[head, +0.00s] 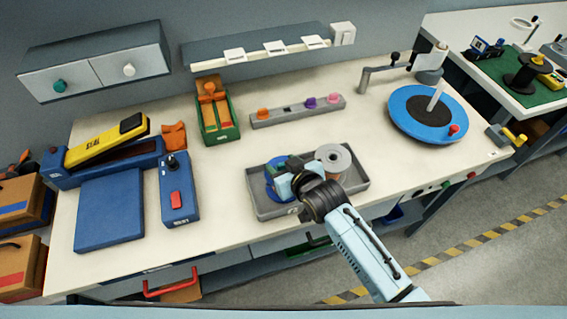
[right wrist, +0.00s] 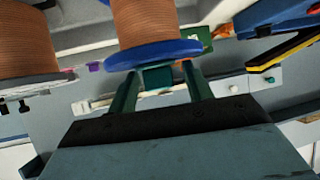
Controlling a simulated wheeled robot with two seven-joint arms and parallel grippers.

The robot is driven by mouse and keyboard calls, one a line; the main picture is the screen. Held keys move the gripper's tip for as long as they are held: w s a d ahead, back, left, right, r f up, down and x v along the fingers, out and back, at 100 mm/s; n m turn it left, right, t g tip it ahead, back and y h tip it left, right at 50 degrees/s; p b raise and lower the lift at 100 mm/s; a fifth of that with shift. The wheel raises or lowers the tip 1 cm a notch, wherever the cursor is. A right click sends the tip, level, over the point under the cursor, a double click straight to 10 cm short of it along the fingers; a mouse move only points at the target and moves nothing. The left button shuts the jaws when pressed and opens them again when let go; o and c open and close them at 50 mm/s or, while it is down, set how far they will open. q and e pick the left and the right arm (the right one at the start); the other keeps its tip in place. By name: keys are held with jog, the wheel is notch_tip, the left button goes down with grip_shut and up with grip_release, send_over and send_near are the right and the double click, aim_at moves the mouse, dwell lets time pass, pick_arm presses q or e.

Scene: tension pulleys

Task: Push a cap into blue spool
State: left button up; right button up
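The blue spool (head: 271,187) stands at the left of a grey tray (head: 266,209), partly hidden by my right gripper (head: 291,180). In the right wrist view it shows as copper-coloured windings (right wrist: 145,22) with a blue flange (right wrist: 156,51). A teal block, seemingly the cap (right wrist: 157,77), sits against the flange's outer face, between my right fingers (right wrist: 160,82). A narrow gap shows beside it, so the fingers look open around it. How deep it sits in the spool is hidden. My left gripper is not in view.
A grey spool (head: 333,160) stands at the tray's right. A rack (head: 285,114) behind holds orange, purple and pink caps. A blue turntable (head: 403,117) with a post is to the right. A blue control box (head: 178,216) is to the left. Bare table lies left of the tray.

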jog(key=shift+s+d+f, duration=0.15)
jog(key=p+v, duration=0.1)
jog(key=v, duration=1.2)
jog(key=shift+s, duration=0.1)
